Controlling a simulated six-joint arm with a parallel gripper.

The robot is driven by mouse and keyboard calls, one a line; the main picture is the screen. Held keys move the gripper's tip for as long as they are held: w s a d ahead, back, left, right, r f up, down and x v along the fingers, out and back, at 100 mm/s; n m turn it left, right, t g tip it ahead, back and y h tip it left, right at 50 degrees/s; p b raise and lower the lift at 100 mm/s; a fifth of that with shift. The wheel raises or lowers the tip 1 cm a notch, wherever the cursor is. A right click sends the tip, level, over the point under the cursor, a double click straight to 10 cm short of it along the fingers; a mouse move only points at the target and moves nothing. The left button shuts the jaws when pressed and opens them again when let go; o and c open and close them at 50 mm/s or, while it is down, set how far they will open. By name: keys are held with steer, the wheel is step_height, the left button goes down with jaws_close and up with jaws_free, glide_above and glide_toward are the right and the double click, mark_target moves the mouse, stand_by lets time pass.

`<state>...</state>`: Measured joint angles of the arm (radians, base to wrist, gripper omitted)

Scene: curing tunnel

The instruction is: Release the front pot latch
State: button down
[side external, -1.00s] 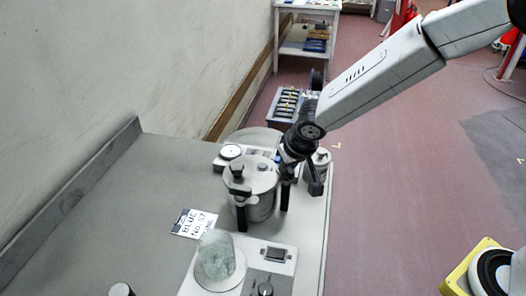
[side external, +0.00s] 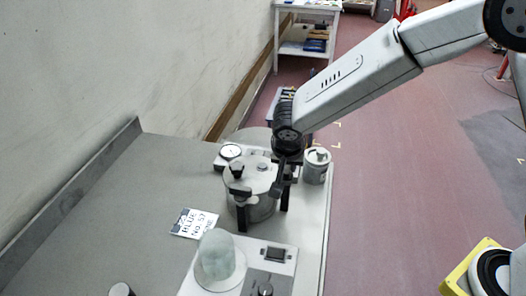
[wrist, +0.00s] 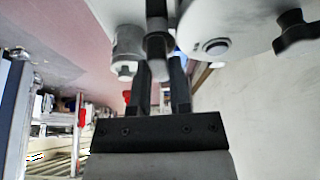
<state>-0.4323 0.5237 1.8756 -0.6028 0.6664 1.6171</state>
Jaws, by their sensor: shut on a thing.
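The pot (side external: 262,207) is a round metal vessel with a pale lid (side external: 250,178), standing upright on the bench. One black latch (side external: 241,205) is on its near-left side and is untouched. My gripper (side external: 279,186) is at the pot's right side, pointing down. In the wrist view my gripper (wrist: 158,62) is closed around a dark upright bar, the right-hand pot latch (wrist: 156,14). The lid (wrist: 200,18) shows beside it with a round button and a black knob (wrist: 293,32). The fingers and wrist hide much of this latch; its exact position cannot be told.
A small metal canister (side external: 316,167) stands close right of my gripper. A gauge (side external: 230,151) is behind the pot. A glass cup (side external: 216,255) and a switch panel (side external: 277,254) are in front. A label card (side external: 194,223) lies left; bench beyond it is clear.

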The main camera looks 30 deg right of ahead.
steer(key=shift+m, duration=0.5)
steer(key=c, duration=0.6)
jaws_free()
steer(key=shift+o, duration=0.2)
steer(key=v, duration=0.7)
steer(key=shift+a+r, duration=0.2)
steer(key=shift+r, duration=0.15)
